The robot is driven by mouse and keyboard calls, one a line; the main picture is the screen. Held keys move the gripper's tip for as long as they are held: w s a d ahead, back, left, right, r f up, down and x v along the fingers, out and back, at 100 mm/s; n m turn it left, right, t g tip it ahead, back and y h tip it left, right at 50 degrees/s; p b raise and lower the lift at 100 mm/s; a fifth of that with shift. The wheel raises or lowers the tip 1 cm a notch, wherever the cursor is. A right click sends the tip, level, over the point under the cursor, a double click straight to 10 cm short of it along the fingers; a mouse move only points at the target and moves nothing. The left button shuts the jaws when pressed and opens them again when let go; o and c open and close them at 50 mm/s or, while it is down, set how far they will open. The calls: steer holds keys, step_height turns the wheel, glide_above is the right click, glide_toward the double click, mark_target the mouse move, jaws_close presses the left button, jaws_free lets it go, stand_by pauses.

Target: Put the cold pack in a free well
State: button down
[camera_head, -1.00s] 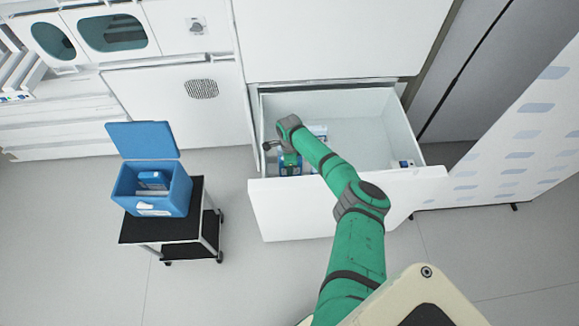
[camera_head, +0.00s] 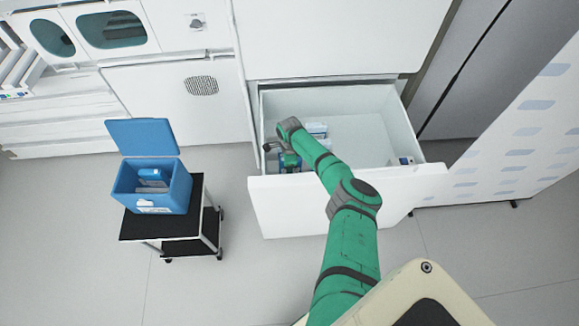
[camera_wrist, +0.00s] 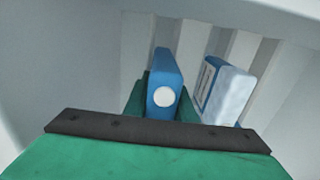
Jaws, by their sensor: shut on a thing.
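The cold pack is a flat blue block with a white round spot; it stands on edge between my green fingers in the wrist view (camera_wrist: 165,72). My gripper (camera_wrist: 162,103) is shut on it. In the head view my gripper (camera_head: 288,160) is low inside the front left part of the open drawer (camera_head: 370,135), and the pack is mostly hidden there. White ribs (camera_wrist: 190,45) divide the drawer into wells. A white and blue pack (camera_wrist: 228,92) stands to the right of the held one. I cannot tell whether the held pack touches the well floor.
A blue cooler box (camera_head: 178,190) with its lid up stands on a black cart (camera_head: 140,228) at left, with packs (camera_head: 152,177) inside. Another small item (camera_head: 405,161) lies at the drawer's right end. The drawer's middle looks clear. Its front panel (camera_head: 340,200) stands below my forearm.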

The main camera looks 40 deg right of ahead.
steer(key=shift+f, duration=1.1)
steer(key=shift+s+d, duration=0.1)
steer(key=shift+f, duration=0.1)
steer(key=shift+f, duration=0.3)
steer(key=shift+a, duration=0.2)
